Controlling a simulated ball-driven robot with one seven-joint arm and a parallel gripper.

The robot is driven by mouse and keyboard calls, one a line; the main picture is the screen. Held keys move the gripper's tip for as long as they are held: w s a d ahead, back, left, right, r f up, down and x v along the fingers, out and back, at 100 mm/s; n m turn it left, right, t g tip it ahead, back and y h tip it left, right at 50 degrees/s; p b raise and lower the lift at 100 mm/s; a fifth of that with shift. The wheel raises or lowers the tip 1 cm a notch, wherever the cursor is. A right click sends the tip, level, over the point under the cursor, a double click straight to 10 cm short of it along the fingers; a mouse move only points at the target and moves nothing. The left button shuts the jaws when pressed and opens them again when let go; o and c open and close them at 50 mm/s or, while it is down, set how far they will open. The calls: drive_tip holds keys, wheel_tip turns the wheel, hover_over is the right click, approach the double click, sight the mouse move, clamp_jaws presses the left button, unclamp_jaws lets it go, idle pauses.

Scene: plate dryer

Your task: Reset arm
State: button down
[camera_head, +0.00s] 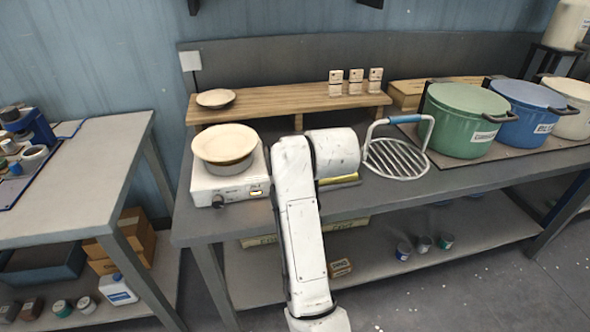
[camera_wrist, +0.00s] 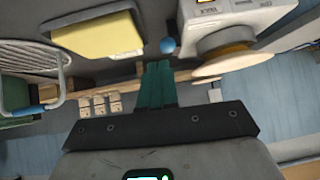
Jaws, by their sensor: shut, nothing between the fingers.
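My gripper (camera_wrist: 155,75) shows in the wrist view, its two teal fingers together with nothing between them. In the head view my white arm rises over the table and hides the fingers. A cream plate (camera_head: 224,143) sits on the white dryer (camera_head: 200,186), which has a dark knob on its front. The plate's edge (camera_wrist: 222,62) and the dryer (camera_wrist: 228,12) also show at the top right of the inverted wrist view. A second, smaller plate (camera_head: 215,98) lies on the wooden shelf (camera_head: 280,103). The fingers appear apart from all these things.
A yellow block (camera_wrist: 98,38) lies in a dark tray; my arm partly hides it in the head view. A wire rack (camera_head: 398,158) with a blue handle stands right of my arm. Green (camera_head: 465,125) and blue (camera_head: 528,113) pots stand farther right. A side table (camera_head: 85,170) is at left.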

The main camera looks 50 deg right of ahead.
drive_tip(key=shift+s+a+r, duration=0.25)
drive_tip(key=shift+s+r, duration=0.15)
idle(0.4)
drive_tip(key=s+a+f+n+g+y, duration=0.1)
drive_tip(key=s+a+f, duration=0.3)
drive_tip(key=s+f, duration=0.4)
drive_tip(key=s+a+f+n+g+y, duration=0.2)
drive_tip(key=s+a+f, duration=0.3)
drive_tip(key=s+f, duration=0.3)
drive_tip(key=s+a+f+n+g+y, duration=0.1)
drive_tip(key=s+a+f+n+g, duration=0.2)
drive_tip(key=s+f, duration=0.5)
drive_tip(key=s+a+g, duration=0.1)
drive_tip(key=s+a, duration=0.1)
drive_tip(key=s, duration=0.3)
drive_tip(key=shift+a+f, duration=0.25)
drive_tip(key=shift+f, duration=0.1)
